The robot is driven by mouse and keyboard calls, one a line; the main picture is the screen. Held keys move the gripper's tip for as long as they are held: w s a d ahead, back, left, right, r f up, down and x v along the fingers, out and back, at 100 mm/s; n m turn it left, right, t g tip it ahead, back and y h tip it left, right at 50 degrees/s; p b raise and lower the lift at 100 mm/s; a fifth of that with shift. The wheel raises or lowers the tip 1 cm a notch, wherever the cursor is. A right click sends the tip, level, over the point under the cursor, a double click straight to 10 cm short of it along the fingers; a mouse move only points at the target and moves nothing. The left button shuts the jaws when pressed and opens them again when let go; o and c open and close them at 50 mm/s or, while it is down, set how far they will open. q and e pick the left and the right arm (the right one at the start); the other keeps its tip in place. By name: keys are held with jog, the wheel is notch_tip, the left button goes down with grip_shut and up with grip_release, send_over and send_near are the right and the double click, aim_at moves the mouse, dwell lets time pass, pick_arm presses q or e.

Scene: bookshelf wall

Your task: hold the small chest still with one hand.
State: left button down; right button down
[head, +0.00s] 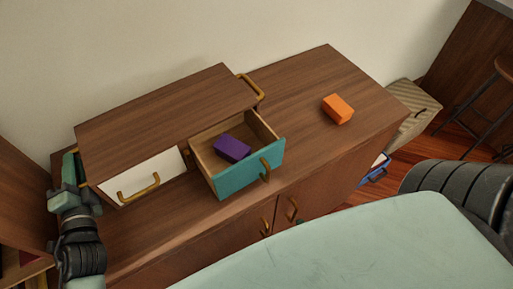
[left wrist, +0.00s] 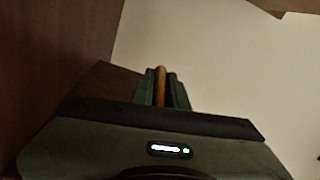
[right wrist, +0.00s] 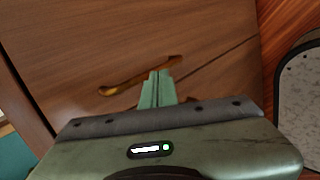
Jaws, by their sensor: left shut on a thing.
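The small chest (head: 165,108) has a brown wooden top and stands on a wider cabinet against the wall. Its white drawer (head: 143,174) is shut, and its teal drawer (head: 248,168) is pulled out with a purple block (head: 232,148) inside. My left gripper (head: 72,172) is at the chest's left end, shut on the brass side handle (left wrist: 161,86), which shows between its fingers. My right gripper (right wrist: 158,88) has its fingers together, with nothing seen between them, in front of a brass cabinet handle (right wrist: 140,76); I cannot tell whether they touch.
An orange block (head: 338,109) lies on the cabinet top (head: 310,80), right of the chest. Another brass handle (head: 252,87) is on the chest's right end. A striped box (head: 412,105), a blue item (head: 375,169) and a stool (head: 500,75) are to the right.

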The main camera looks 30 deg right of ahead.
jog(key=w+a+r+n+t+y, duration=0.1)
jog(key=a+r, duration=0.1)
jog(key=r, duration=0.4)
jog(key=w+a+r+n+t, duration=0.1)
jog(key=a+r+t, duration=0.1)
jog(key=r, duration=0.5)
jog(key=t, duration=0.3)
send_near(250, 148)
jog(key=shift+w+d+f+g, duration=0.15)
jog(key=shift+w, duration=0.3)
jog(key=shift+w+d+f+g, duration=0.1)
jog(key=shift+w+g, duration=0.05)
jog(key=shift+w, duration=0.3)
jog(key=shift+w, duration=0.1)
dwell(0.7)
jog(key=shift+w+a+r+x, duration=0.1)
jog(key=shift+r+x, duration=0.2)
jog(key=shift+x, duration=1)
jog(key=shift+w+a+r+x, duration=0.1)
jog(key=shift+r+x, duration=0.2)
jog(key=shift+x, duration=1)
jog(key=shift+a+r+x, duration=0.1)
jog(key=shift+r+x, duration=0.15)
jog(key=shift+x, duration=1)
jog(key=shift+f+v, duration=0.2)
jog(key=shift+v, duration=0.6)
jog(key=shift+f+v, duration=0.15)
jog(key=shift+v, duration=0.65)
jog(key=shift+f+v, duration=0.2)
jog(key=shift+v, duration=0.6)
